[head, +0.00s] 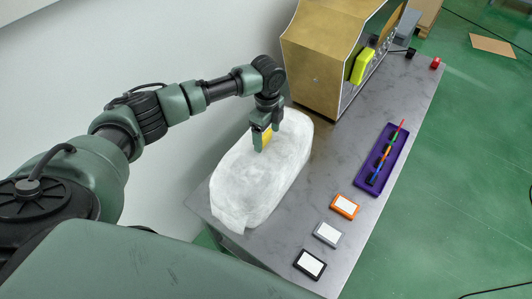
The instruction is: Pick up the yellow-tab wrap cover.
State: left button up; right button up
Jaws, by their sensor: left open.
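The wrap cover (250,180) is a white, translucent, rounded sheet form on the grey table, at the centre of the head view. Its yellow tab (266,136) shows near its far end. My left gripper (264,138) is at the tab, with its open fingers pointing down and the tab showing between them. Whether the fingers touch the tab cannot be told. What lies beneath the cover is hidden. My right gripper is not in view.
A gold-fronted machine (325,60) with a yellow part (362,66) stands behind the cover. A purple tray (373,182) holds colored sticks at the right. Orange (345,206), grey (328,234) and black (310,264) framed cards lie along the table (300,215).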

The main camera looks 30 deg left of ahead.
pick_arm(q)
jog(key=shift+f, duration=0.15)
grip_shut()
dwell(0.4)
